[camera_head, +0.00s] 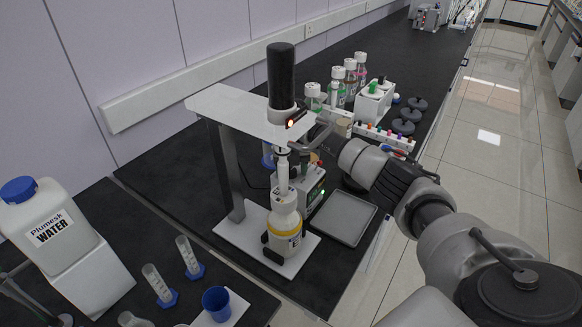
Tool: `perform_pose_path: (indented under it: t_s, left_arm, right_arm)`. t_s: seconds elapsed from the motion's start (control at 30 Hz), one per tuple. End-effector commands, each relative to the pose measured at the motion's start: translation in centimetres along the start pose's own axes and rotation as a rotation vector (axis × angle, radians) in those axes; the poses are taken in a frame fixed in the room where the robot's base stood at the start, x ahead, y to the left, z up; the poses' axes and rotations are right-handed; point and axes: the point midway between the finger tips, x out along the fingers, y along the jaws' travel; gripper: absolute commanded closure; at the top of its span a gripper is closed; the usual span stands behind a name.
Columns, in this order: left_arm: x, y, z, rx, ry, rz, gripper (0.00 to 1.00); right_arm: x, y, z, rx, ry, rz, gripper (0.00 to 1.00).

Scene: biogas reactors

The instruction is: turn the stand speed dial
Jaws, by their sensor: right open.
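The white stand (225,103) rises at the middle of the bench, with a black cylindrical motor (281,75) on its top plate. A small dark part with a glowing orange-red light (291,123) sits at the plate's front right edge. The speed dial itself cannot be made out clearly; my gripper is close to that part. My right gripper (306,143) is open, just below and right of the light, beside the stand's shaft. I cannot tell whether it touches anything. A bottle with a yellow band (285,229) stands upright on the stand's base. My left gripper is not in view.
A white box with a green light (312,192) stands behind the bottle, and a grey tray (340,217) lies to its right. Capped bottles (350,78) and a rack of coloured caps (383,137) stand farther back. A water jug (62,240) and cylinders (158,283) are front left.

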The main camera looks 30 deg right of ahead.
Motion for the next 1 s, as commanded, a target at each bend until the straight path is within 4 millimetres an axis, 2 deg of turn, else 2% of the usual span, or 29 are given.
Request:
perform_pose_path:
  t_s: [0.1,0.4,0.43,0.77,1.0]
  left_arm:
    - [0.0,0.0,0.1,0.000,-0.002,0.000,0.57]
    - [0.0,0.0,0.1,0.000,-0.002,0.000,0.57]
    - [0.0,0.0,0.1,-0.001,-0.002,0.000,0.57]
    - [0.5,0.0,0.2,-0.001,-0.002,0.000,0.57]
    - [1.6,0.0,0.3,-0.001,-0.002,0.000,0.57]
  right_arm:
    - [0.0,0.0,0.0,0.000,0.000,0.000,0.41]
    - [-0.1,0.0,0.0,0.000,0.000,0.000,0.87]
    - [-0.1,0.0,0.0,0.000,0.000,0.000,0.88]
    - [0.0,0.0,0.0,-0.054,-0.001,0.000,0.88]
    - [0.1,0.0,0.1,-0.209,-0.002,0.000,0.88]
